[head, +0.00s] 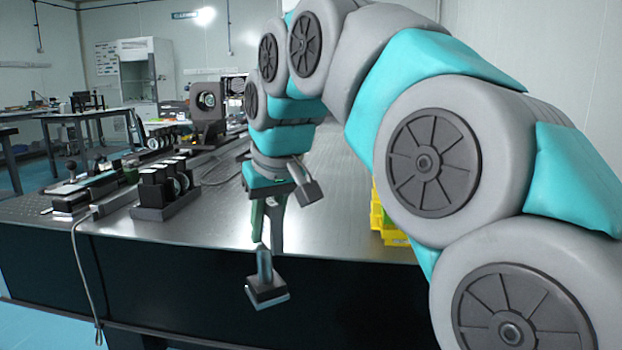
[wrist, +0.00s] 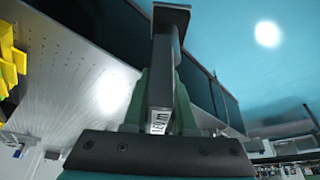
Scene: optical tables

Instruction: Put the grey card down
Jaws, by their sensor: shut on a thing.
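My gripper (head: 268,232) points down in front of the near edge of the optical table and is shut on the grey card (head: 264,263). The card shows as a narrow grey upright piece with a dark square foot at its lower end, hanging slightly tilted in the air below table-top level.
The optical table (head: 215,225) has a clear stretch beside my arm. Several mounted optics on a black base (head: 165,190) stand to its left, with a rail and a larger mount (head: 208,103) behind. Yellow bins (head: 388,222) sit right. A cable (head: 85,285) hangs over the front edge.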

